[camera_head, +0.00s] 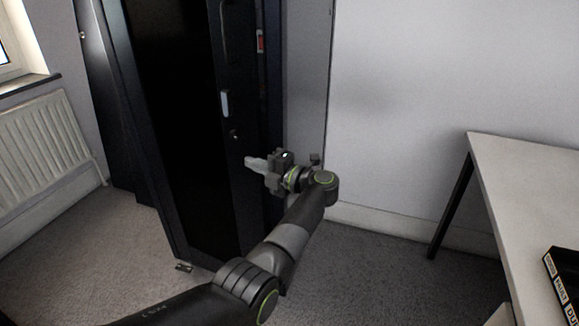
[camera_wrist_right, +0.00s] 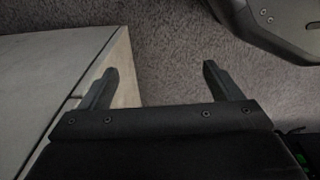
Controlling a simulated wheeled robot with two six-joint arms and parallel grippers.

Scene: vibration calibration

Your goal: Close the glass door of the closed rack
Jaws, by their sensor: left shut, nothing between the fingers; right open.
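The closed rack (camera_head: 103,100) is a tall black cabinet in the middle left of the head view. Its dark glass door (camera_head: 185,130) has a black frame with a light handle or latch plate on it, and the door stands at an angle. My left gripper (camera_head: 254,163) is shut and empty, its fingertips beside the door's right frame edge, below the latch. I cannot tell whether they touch the door. My right gripper (camera_wrist_right: 157,82) shows only in the right wrist view, open and empty above the carpet, away from the rack.
A white table (camera_head: 540,185) with a dark labelled box (camera_head: 564,285) stands at the right. A radiator (camera_head: 45,140) is on the left wall under a window. A pale cabinet-like surface (camera_wrist_right: 50,85) lies beside my right gripper. Grey carpet is free between rack and table.

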